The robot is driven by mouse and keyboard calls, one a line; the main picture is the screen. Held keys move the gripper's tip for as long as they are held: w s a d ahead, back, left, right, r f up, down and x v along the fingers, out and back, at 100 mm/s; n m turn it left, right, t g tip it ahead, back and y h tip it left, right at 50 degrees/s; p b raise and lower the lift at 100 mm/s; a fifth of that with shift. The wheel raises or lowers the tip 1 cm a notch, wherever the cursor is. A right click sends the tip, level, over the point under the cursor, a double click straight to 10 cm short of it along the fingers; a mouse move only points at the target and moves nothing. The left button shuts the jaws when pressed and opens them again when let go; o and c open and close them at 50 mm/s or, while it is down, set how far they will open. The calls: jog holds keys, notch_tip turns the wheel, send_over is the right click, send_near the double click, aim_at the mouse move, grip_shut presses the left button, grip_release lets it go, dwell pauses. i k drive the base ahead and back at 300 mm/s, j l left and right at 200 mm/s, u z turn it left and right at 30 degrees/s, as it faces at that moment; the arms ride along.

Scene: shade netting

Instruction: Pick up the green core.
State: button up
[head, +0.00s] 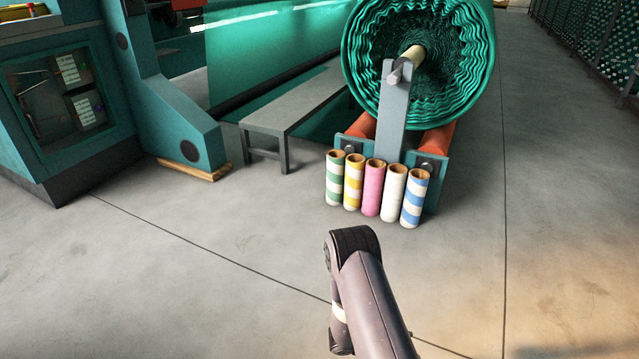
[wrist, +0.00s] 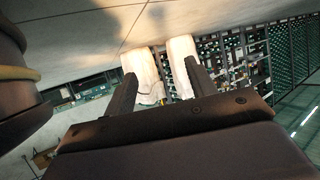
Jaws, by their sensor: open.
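The green core (head: 335,185) is an upright tube with green and white bands and a brown open top. It stands on the floor at the left end of a row of several cores in the head view. The yellow-banded core (head: 353,182) is close on its right. My gripper (wrist: 160,72) shows in the wrist view with its two dark fingers apart and no core held between them. My arm is in the foreground of the head view, with its gripper end not visible there. The green core is not seen in the wrist view.
Pink (head: 373,190), white (head: 393,195) and blue-banded (head: 411,200) cores complete the row. Behind stands a roller stand (head: 432,168) with a large green netting roll (head: 465,60). A grey bench (head: 290,105) and teal machine (head: 180,135) are left. The front floor is clear.

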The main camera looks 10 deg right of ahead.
aim_at(335, 178)
jog(key=i+l+u, duration=0.15)
jog(key=i+u, duration=0.3)
jog(key=i+l+u, duration=0.3)
jog(key=u, duration=0.15)
jog(key=i+l+u, duration=0.1)
jog(key=i+l, duration=1.05)
jog(key=l, duration=0.2)
jog(key=i+l+u, duration=0.15)
jog(key=i+l, duration=0.4)
jog(key=l, duration=0.1)
